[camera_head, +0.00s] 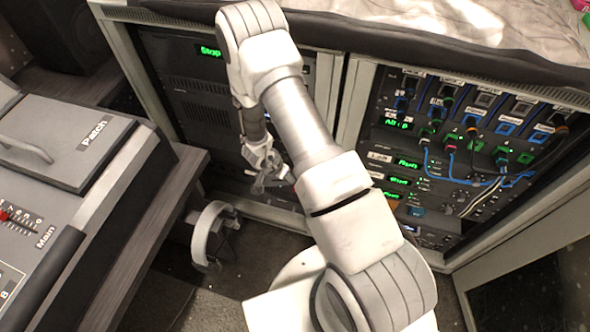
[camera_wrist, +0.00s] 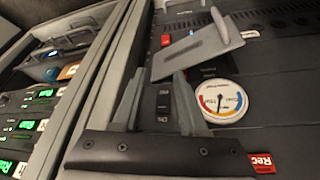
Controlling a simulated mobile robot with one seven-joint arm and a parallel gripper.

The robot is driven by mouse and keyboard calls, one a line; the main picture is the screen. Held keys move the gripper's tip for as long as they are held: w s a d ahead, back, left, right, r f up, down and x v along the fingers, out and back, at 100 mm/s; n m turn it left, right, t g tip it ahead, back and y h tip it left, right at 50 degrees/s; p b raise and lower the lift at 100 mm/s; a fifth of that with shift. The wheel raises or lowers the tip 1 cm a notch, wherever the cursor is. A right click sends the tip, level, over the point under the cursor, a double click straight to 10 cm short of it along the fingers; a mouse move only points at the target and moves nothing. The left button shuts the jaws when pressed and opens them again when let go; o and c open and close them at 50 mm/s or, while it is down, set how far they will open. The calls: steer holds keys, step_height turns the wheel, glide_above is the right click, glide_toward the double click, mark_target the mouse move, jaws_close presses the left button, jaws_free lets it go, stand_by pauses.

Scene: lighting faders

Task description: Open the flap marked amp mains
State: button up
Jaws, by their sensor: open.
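My gripper (camera_head: 264,178) is in front of the lower part of the left rack. In the wrist view my gripper (camera_wrist: 158,82) has its two grey fingers apart with nothing held between them. A grey flap (camera_wrist: 195,52) with a raised tab lies just beyond the fingertips. It sits at a slant and seems to stand off the dark panel. Its marking cannot be read. A black rocker switch (camera_wrist: 163,105) with white lettering shows between the fingers, on the near side of the flap. I cannot tell whether a finger touches the flap. In the head view my arm hides the flap.
A round gauge (camera_wrist: 221,101) is right of the fingers. Red labels sit on the panel, one marked Rec (camera_wrist: 263,163). A second rack (camera_head: 470,140) with cables is at right. A headset (camera_head: 208,238) hangs near the desk (camera_head: 150,225) at left.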

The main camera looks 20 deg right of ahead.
steer(key=shift+s+d+r, duration=0.4)
steer(key=shift+d+r, duration=0.15)
steer(key=shift+d, duration=0.25)
steer(key=shift+s+d+r, duration=0.35)
steer(key=shift+d+r, duration=0.15)
steer(key=shift+d, duration=0.3)
steer(key=shift+w+a, duration=0.2)
steer(key=c, duration=0.3)
steer(key=w+a+n+y+b, duration=0.1)
steer(key=w+a+n, duration=0.1)
steer(key=a, duration=0.1)
steer(key=w+a+r+n+y+b, duration=0.1)
steer(key=w+a+n, duration=0.1)
steer(key=a+n, duration=0.1)
steer(key=w+a+r+n+t+y+b, duration=0.1)
steer(key=w+a+n, duration=0.1)
steer(key=a+n, duration=0.1)
steer(key=shift+w+a+r, duration=0.1)
steer(key=shift+w+a, duration=0.05)
steer(key=shift+a, duration=0.3)
steer(key=shift+w+a+r, duration=0.1)
steer(key=shift+w+a, duration=0.05)
steer(key=shift+a, duration=0.25)
jaws_close()
steer(key=b+x, duration=0.5)
steer(key=x, duration=0.4)
steer(key=shift+w+f, duration=0.3)
